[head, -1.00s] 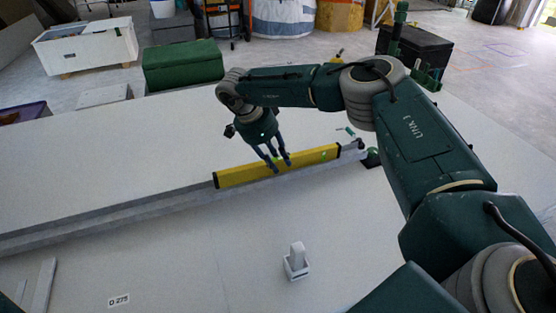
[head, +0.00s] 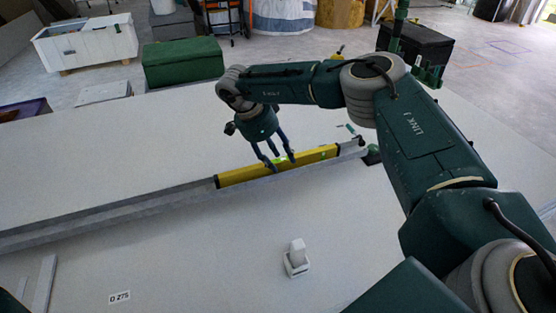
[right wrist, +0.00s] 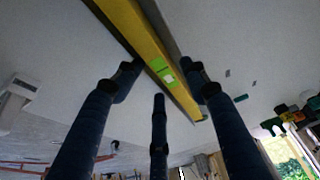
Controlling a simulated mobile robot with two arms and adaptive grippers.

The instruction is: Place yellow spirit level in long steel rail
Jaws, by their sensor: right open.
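The yellow spirit level (head: 240,175) lies along the long steel rail (head: 120,209), near the rail's right end. The rail's near wall hides the level's lower part, so it appears to sit down inside the channel, lengthwise. My right gripper (head: 278,163) is open, with its fingers spread just above and around the level's middle. In the right wrist view the level (right wrist: 140,35) runs diagonally beyond the spread fingertips (right wrist: 160,85), with its green vial window between them. Contact between the fingers and the level cannot be made out. My left gripper is not in view.
The rail lies across a wide pale panel (head: 200,250). A small white block-like fixture (head: 296,258) stands in front of it. A label (head: 119,297) lies at the front left. A green box (head: 182,65) and a white crate (head: 88,42) stand beyond the panel.

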